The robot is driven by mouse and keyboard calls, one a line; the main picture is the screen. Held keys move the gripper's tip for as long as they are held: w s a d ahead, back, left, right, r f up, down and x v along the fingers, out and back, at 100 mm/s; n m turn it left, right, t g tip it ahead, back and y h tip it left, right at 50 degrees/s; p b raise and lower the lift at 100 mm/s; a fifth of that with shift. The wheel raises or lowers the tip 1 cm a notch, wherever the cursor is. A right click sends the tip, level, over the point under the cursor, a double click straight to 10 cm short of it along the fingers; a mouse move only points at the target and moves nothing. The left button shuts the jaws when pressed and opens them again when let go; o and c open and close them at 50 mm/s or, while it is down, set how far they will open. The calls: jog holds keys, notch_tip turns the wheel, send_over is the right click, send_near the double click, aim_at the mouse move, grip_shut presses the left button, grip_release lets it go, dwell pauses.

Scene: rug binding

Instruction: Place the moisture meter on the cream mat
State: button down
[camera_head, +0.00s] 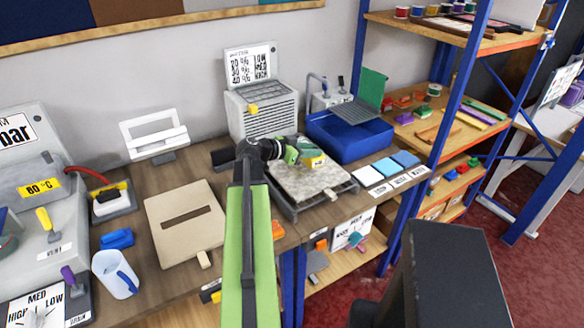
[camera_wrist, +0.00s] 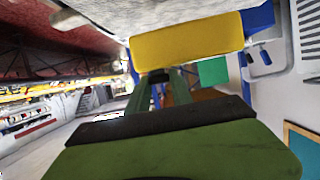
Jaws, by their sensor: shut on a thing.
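My gripper (camera_head: 302,153) is shut on a small yellow item (camera_head: 313,161), which I take to be the moisture meter. It is over a grey speckled slab in the head view; I cannot tell whether it touches the slab. In the wrist view its yellow face (camera_wrist: 187,42) is just beyond my gripper's fingers (camera_wrist: 160,76). A whitish square (camera_head: 367,176), likely the cream mat, lies bare at the bench's front right. It is in a row with a pale blue mat (camera_head: 386,167) and a blue mat (camera_head: 405,159). My gripper is left of and behind this row.
The speckled slab (camera_head: 300,190) sits in a dark frame. A blue bin (camera_head: 350,140) stands behind the mats. A slotted beige board (camera_head: 170,205), a clear jug (camera_head: 112,277) and a grey vented machine (camera_head: 262,108) are to the left. A blue-posted shelf is at right.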

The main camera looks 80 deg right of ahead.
aim_at(306, 160)
jog(key=shift+w+d+f, duration=0.2)
jog(key=shift+w+f, duration=0.1)
jog(key=shift+w, duration=0.2)
jog(key=shift+s+f+b, duration=0.15)
jog(key=shift+f+b, duration=0.15)
jog(key=shift+f, duration=0.05)
notch_tip(306, 160, down, 4)
jog(key=b, duration=0.3)
jog(key=shift+r+b, duration=0.2)
jog(key=shift+b, duration=0.1)
jog(key=shift+w+r, duration=0.2)
jog(key=shift+w, duration=0.15)
jog(key=shift+f, duration=0.15)
jog(key=c, duration=1.1)
grip_release()
jog(key=shift+s, duration=0.1)
jog(key=shift+c, duration=0.2)
